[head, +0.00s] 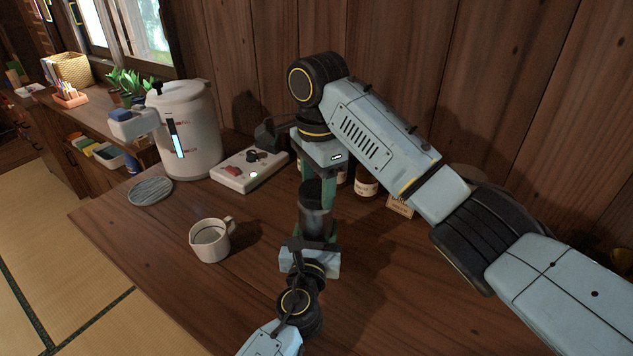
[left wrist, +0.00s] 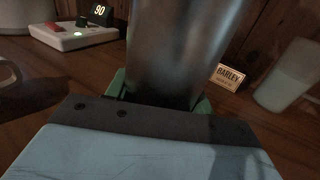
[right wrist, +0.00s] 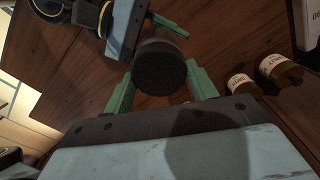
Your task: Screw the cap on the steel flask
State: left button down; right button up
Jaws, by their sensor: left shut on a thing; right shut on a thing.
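The steel flask (head: 314,224) stands upright over the table, and its grey metal side fills the middle of the left wrist view (left wrist: 185,50). My left gripper (head: 315,236) is shut around the flask's lower part, with green fingers on either side. The dark cap (head: 311,191) sits at the top of the flask; its round black top faces the right wrist view (right wrist: 160,66). My right gripper (head: 316,182) reaches down from above and is shut on the cap. The seam between cap and flask is too small to tell how tightly they meet.
A white mug (head: 211,241), a round grey coaster (head: 150,191), a large white dispenser (head: 192,130) and a pale panel with a red button (head: 240,178) stand left. Jars (head: 367,183) and a barley sign (head: 400,206) are behind my right arm.

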jog(key=m, duration=0.5)
jog(key=shift+s+m, duration=0.1)
jog(key=shift+m, duration=0.2)
jog(key=m, duration=0.5)
jog(key=shift+s, duration=0.1)
jog(key=o, duration=1)
jog(key=shift+r, duration=2.25)
jog(key=shift+c, duration=0.4)
